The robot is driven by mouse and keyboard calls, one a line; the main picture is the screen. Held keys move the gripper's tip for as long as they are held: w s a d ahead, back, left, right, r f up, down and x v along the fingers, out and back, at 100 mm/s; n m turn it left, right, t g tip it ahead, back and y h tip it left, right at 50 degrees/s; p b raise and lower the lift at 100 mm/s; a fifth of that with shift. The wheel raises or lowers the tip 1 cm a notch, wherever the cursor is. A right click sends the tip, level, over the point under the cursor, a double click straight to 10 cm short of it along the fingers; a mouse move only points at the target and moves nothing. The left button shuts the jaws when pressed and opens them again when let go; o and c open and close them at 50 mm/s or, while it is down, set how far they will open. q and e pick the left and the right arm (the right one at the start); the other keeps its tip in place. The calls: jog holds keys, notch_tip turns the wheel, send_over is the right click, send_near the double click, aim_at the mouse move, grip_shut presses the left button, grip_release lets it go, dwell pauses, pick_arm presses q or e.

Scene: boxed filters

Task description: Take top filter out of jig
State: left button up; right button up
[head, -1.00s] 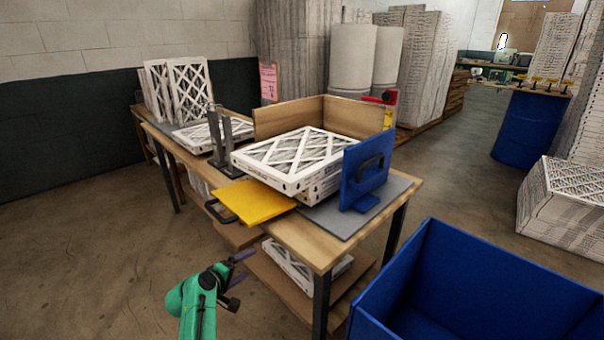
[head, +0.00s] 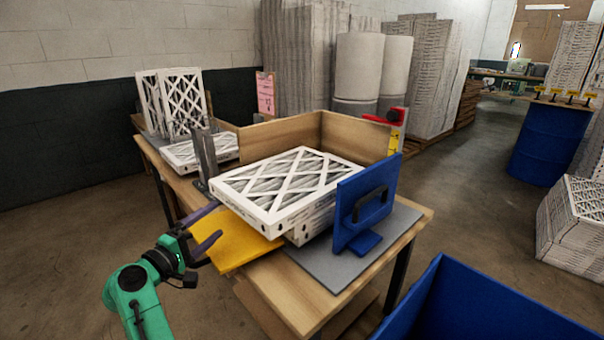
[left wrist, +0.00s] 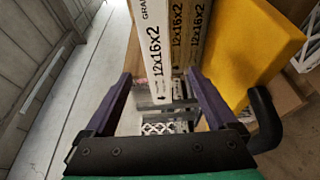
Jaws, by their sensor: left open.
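The top filter (head: 290,185), white-framed with a lattice face, lies flat on a stack of filters in the jig. The jig has a wooden back wall (head: 290,130) and a blue handled plate (head: 365,205) at the right. The top filter overhangs the filters below toward the front left. My left gripper (head: 210,226) is open beside the stack's left corner, over the yellow plate. In the left wrist view its two purple fingers (left wrist: 155,88) are apart and empty. The top filter's edge (left wrist: 150,50), printed 12x16x2, is just ahead of them. My right gripper is not in view.
The yellow plate (head: 236,240) with a dark handle juts from the table front. A grey metal upright (head: 206,155) stands left of the stack. Other filters (head: 172,98) stand and lie at the far left. A blue bin (head: 475,305) is at the lower right.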

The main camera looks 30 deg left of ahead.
aim_at(233, 204)
pick_arm(q)
jog(key=w, duration=0.3)
jog(key=shift+a+r+p, duration=0.15)
jog(key=shift+p, duration=0.2)
jog(key=w, duration=0.3)
jog(key=w+p, duration=0.1)
jog(key=w, duration=0.1)
jog(key=shift+a+r, duration=0.2)
jog(key=shift+r, duration=0.05)
jog(key=w, duration=0.2)
jog(key=w+p, duration=0.1)
jog(key=w, duration=0.1)
jog(key=w+a, duration=0.1)
jog(key=w, duration=0.1)
jog(key=shift+w+f+p, duration=0.1)
jog(key=shift+w+p, duration=0.15)
jog(key=shift+p, duration=0.1)
jog(key=shift+w+f, duration=0.1)
jog(key=shift+f, duration=0.05)
grip_shut()
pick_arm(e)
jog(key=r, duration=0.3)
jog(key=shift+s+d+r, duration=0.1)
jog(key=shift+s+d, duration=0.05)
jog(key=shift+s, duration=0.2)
pick_arm(q)
jog(key=shift+r, duration=0.2)
